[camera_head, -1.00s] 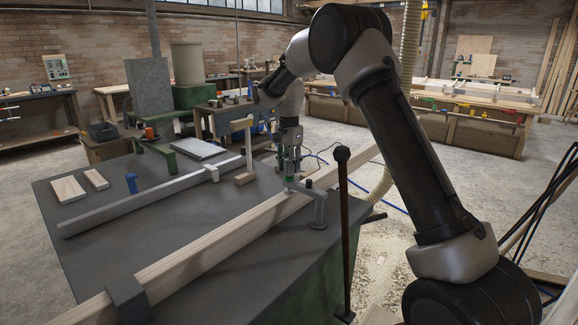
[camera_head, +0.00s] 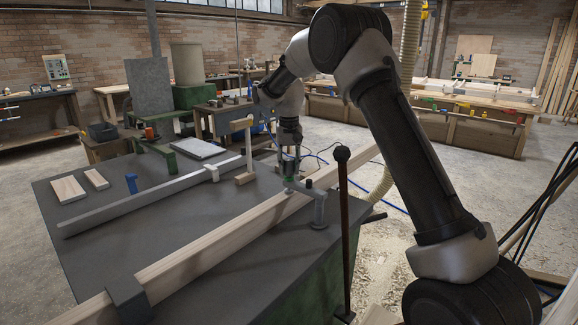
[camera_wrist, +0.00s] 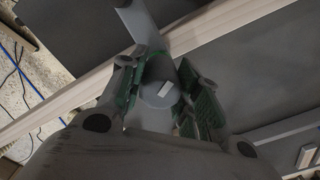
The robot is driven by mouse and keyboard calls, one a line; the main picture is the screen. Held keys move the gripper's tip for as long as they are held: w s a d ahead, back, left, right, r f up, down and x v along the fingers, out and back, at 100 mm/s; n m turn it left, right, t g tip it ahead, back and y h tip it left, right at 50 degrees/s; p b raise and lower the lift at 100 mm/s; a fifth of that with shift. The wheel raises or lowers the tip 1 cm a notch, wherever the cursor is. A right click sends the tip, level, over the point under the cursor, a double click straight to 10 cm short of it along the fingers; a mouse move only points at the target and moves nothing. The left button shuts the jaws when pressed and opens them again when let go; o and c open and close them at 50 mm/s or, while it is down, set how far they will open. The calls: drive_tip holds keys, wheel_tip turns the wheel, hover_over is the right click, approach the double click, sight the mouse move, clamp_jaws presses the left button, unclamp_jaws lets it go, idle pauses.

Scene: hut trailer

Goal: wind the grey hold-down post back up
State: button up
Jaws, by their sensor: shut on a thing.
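The grey hold-down post (camera_head: 319,210) stands at the table's right edge, beside the long pale timber (camera_head: 215,250). Its arm reaches left over the timber. My gripper (camera_head: 289,178) points down above the timber at the end of that arm. In the wrist view, my gripper (camera_wrist: 162,98) has its green-padded fingers on both sides of a round grey knob (camera_wrist: 160,88) with a pale mark on top. It is shut on this knob. The hold-down arm (camera_wrist: 139,22) runs away from the knob toward the top. The knob's underside and its contact with the timber are hidden.
A grey fence rail (camera_head: 150,200) lies along the dark table (camera_head: 120,235). A wooden T-shaped piece (camera_head: 243,150) stands near my gripper. A dark upright lever with a ball top (camera_head: 343,155) rises at the table's right side. Short wood blocks (camera_head: 68,190) lie at left.

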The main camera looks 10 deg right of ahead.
drive_tip(key=n, duration=1.3)
drive_tip(key=shift+r+n, duration=0.1)
drive_tip(key=shift+n, duration=0.3)
drive_tip(key=n, duration=0.4)
drive_tip(key=shift+n, duration=2.5)
drive_tip(key=o, duration=1)
